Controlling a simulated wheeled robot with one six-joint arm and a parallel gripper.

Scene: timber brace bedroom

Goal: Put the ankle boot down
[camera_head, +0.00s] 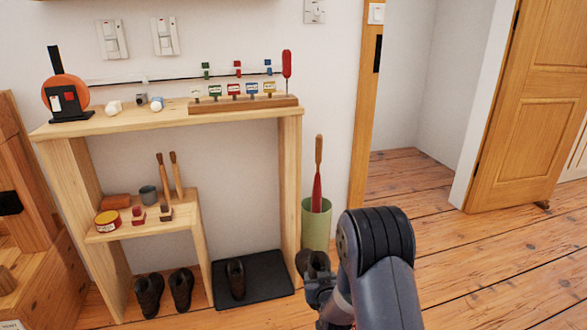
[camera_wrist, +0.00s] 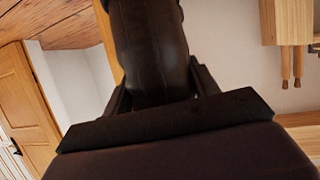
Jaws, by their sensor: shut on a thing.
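My gripper (camera_head: 318,284) is shut on a dark brown ankle boot (camera_wrist: 150,45). In the wrist view the boot fills the upper middle between the two dark fingers, and its top is cut off by the frame edge. In the head view the held boot (camera_head: 312,262) shows as a small dark shape at the gripper's end, partly hidden by my arm. It is in front of the green bin and to the right of the black tray (camera_head: 270,287). Its lower side is hard to make out.
One dark boot (camera_head: 236,279) stands on the tray. Two more boots (camera_head: 150,293) stand left, under the low shelf (camera_head: 110,232). A green bin (camera_head: 316,226) with a red-and-wood tool stands beside the wooden rack (camera_head: 290,200). The floor to the right (camera_head: 480,260) is clear.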

